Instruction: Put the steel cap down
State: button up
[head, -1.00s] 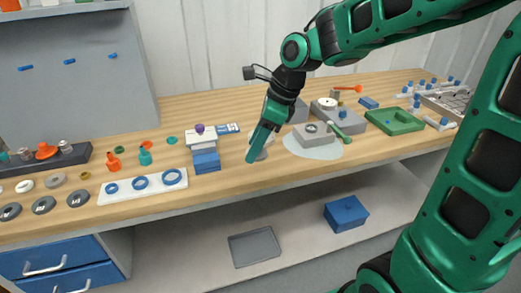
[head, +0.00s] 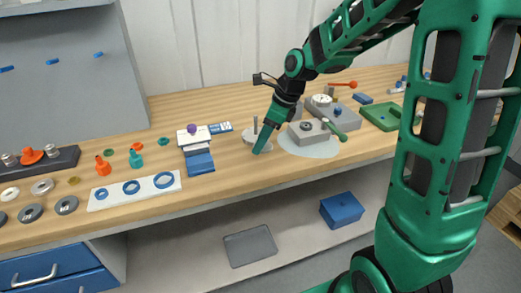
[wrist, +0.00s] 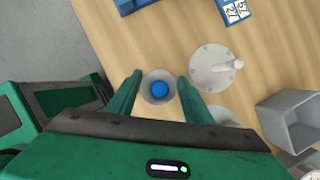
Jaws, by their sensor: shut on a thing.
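The steel cap (wrist: 149,94) is a grey round piece with a blue centre. In the wrist view it sits between the two green fingers of my gripper (wrist: 160,82), which are shut on it. In the head view my gripper (head: 260,148) points down over the wooden bench near its front edge, and its fingers hide the cap there. I cannot tell whether the cap touches the bench. A flat grey flanged disc with an upright post (wrist: 211,70) lies just right of the cap in the wrist view.
A grey block (head: 302,133) on a pale round mat (head: 310,152) is to the right. A grey open box (wrist: 287,125) is near in the wrist view. Bare wood lies between the blocks and the disc.

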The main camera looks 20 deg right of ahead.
jog(key=shift+d+f, duration=0.1)
jog(key=shift+f, duration=1.9)
jog(key=shift+f, duration=0.1)
jog(key=o, duration=1.2)
jog(key=v, duration=1.2)
jog(key=shift+d, duration=0.1)
